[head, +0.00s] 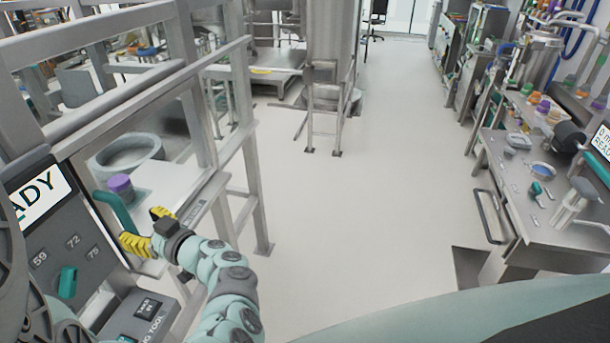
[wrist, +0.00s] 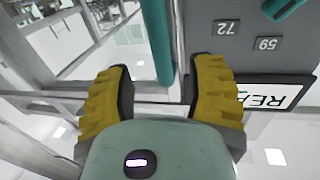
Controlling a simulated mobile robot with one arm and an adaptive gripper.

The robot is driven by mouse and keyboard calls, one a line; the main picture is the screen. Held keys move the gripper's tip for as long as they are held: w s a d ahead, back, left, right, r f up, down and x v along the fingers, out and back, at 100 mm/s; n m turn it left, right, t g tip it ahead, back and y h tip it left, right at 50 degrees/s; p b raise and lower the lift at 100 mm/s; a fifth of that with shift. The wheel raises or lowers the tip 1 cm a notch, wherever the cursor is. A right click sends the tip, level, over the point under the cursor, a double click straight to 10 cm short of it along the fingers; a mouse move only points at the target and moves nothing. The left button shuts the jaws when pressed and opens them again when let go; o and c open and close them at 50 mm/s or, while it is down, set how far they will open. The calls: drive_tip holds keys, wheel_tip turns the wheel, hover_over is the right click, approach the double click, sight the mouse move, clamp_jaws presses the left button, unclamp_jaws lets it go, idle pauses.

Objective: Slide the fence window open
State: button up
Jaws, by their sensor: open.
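The fence window's teal upright handle (head: 116,212) is at the left of the head view, beside the grey control panel. My gripper (head: 145,228), with yellow ribbed fingers, is open at the handle's lower end. In the wrist view, the handle (wrist: 158,40) runs down into the gap between the open fingers (wrist: 160,75), nearer the right finger. I see no finger closed on it, and cannot tell whether either touches it. The window pane itself is hard to make out against the metal fence frame (head: 150,103).
The control panel (head: 35,232) with a lit "READY" display and a teal knob (head: 67,283) stands close left of my gripper. A ring-shaped basin and a purple-capped jar (head: 121,187) sit behind the fence. A workbench (head: 520,190) stands right; the middle floor (head: 340,210) is clear.

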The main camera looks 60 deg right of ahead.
sight(128, 220)
drive_tip(key=w, duration=0.4)
drive_tip(key=w+a+p, duration=0.1)
drive_tip(key=w, duration=0.1)
drive_tip(key=shift+w, duration=0.1)
drive_tip(key=shift+o, duration=0.3)
clamp_jaws()
idle(0.4)
